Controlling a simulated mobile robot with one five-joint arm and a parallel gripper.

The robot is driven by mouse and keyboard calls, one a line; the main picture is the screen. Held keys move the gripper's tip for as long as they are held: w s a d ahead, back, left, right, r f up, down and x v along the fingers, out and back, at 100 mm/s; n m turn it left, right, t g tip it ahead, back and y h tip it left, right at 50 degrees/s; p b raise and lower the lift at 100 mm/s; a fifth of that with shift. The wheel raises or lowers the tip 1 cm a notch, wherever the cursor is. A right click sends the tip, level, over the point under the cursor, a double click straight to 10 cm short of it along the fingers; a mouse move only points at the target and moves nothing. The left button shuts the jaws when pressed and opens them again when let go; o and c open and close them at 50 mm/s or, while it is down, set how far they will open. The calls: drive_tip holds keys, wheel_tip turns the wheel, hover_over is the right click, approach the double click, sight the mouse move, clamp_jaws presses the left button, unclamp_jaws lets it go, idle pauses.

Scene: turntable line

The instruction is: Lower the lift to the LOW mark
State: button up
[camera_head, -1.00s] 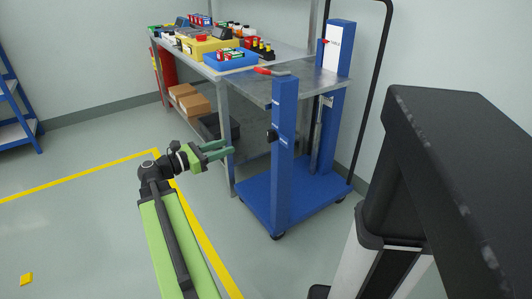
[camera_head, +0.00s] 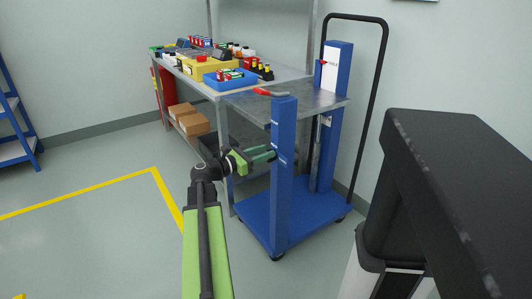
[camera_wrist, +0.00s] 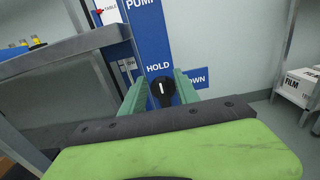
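The blue lift (camera_head: 283,180) has its steel platform (camera_head: 320,100) raised level with the worktable. A red pointer (camera_head: 322,62) sits by the white scale plate on the rear post; in the wrist view the pointer (camera_wrist: 99,12) is beside a label that seems to read TABLE. The black knob (camera_wrist: 162,92) is on the front post, below HOLD, with DOWN to its right and PUMP higher up. Its white line stands upright toward HOLD. My gripper (camera_head: 270,154) is open at the post, its green fingers on either side of the knob; contact cannot be told.
A red-gripped lever (camera_head: 270,92) tops the front post. The steel worktable (camera_head: 200,70) behind carries a blue tray (camera_head: 230,82), a yellow case (camera_head: 205,63) and bottles. Cardboard boxes (camera_head: 190,118) sit underneath. Open floor lies to the left.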

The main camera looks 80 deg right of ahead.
drive_tip(key=shift+s+d, duration=0.35)
drive_tip(key=shift+s, duration=0.05)
drive_tip(key=shift+c, duration=0.5)
drive_tip(key=shift+a, duration=0.1)
clamp_jaws()
